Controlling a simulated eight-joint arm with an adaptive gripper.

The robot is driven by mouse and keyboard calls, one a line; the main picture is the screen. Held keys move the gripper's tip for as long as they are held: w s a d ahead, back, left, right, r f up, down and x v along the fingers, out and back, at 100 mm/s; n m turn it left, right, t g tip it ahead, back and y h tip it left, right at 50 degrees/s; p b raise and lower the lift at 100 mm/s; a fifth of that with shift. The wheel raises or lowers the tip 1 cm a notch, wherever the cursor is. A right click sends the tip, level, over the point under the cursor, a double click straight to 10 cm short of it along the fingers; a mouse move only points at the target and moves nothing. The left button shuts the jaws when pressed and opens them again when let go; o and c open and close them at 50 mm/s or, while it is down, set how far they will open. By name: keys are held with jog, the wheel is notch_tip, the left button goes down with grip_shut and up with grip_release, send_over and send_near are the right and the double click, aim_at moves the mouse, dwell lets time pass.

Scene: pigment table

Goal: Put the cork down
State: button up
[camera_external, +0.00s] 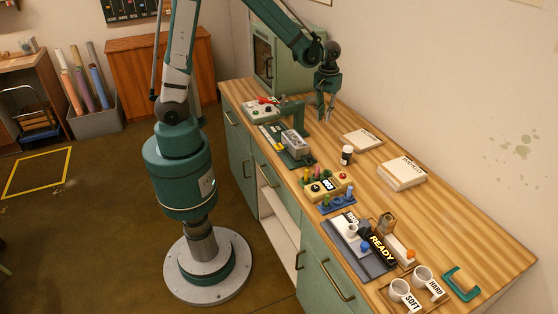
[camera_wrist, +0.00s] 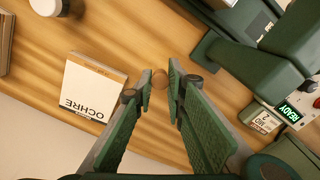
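My gripper (camera_external: 325,115) hangs over the back part of the wooden table, fingers pointing down. In the wrist view, its two green fingers (camera_wrist: 160,76) converge on a small round brown cork (camera_wrist: 159,80). The cork sits between the fingertips, and the fingers appear shut on it. Its lower end and its height above the table are hard to tell. In the external view the cork is too small to make out.
An OCHRE box (camera_wrist: 90,88) lies left of the fingers in the wrist view. A green machine (camera_wrist: 265,60) stands to the right. A dark-labelled jar (camera_external: 347,155), white boxes (camera_external: 402,174) and a READY device (camera_external: 382,248) stand farther forward. Bare wood surrounds the fingertips.

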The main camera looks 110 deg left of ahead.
jog(key=shift+a, duration=0.15)
dwell(0.7)
jog(key=s+a+r+p, duration=0.1)
jog(key=s+a, duration=0.1)
jog(key=a, duration=0.6)
jog(key=s+a+r+p, duration=0.1)
jog(key=s+a, duration=0.1)
jog(key=a, duration=0.7)
jog(key=r+m+p, duration=0.2)
jog(key=p, duration=0.1)
send_over(311, 98)
jog(key=shift+s+a+f, duration=0.1)
jog(key=shift+a+f, duration=0.1)
jog(key=shift+f, duration=0.05)
jog(key=shift+f, duration=3.15)
jog(key=shift+f, duration=1.85)
jog(key=shift+f+b, duration=0.2)
jog(key=shift+b, duration=0.1)
